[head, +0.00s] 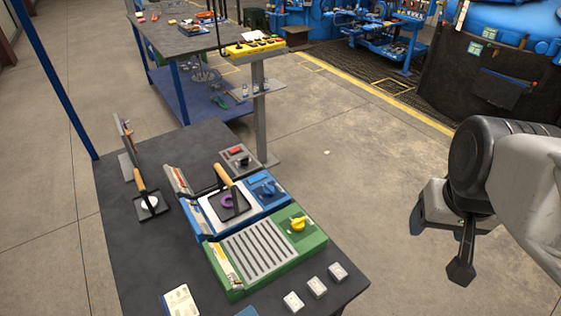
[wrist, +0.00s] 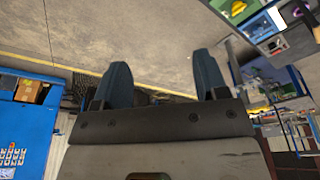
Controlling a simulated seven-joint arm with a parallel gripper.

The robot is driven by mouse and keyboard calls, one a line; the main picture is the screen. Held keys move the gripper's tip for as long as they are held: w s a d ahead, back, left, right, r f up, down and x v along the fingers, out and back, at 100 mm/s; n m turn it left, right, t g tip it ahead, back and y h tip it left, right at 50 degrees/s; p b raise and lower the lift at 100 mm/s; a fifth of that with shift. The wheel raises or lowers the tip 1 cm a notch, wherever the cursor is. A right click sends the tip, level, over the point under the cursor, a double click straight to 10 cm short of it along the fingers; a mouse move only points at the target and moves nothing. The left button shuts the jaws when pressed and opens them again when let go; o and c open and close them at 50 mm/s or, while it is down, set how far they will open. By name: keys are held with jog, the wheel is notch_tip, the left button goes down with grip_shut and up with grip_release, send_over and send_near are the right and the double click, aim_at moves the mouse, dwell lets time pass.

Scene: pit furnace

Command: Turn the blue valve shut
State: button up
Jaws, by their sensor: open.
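The blue valve (head: 265,188) is a small blue knob on the right end of a blue box (head: 273,205) on the dark workbench in the head view. Its exact turn angle is too small to read. My gripper (head: 460,266) hangs to the right of the bench, over the floor and well apart from the valve. In the wrist view my gripper (wrist: 162,80) has its two dark fingers spread wide with nothing between them.
A green box (head: 265,253) with a yellow valve (head: 298,225) stands in front of the blue box. A post with a yellow control panel (head: 255,47) stands behind. The floor between bench and gripper is clear.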

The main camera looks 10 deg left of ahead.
jog(key=w+a+f+m, duration=0.1)
jog(key=w+a, duration=0.5)
jog(key=w, duration=0.6)
jog(key=m+g, duration=0.3)
jog(key=m, duration=0.2)
send_over(269, 186)
jog(key=f, duration=2.6)
jog(key=shift+s+d+f, duration=0.15)
jog(key=shift+d+f, duration=0.1)
jog(key=shift+a+f, duration=0.3)
jog(key=shift+f, duration=0.1)
jog(key=shift+f, duration=0.15)
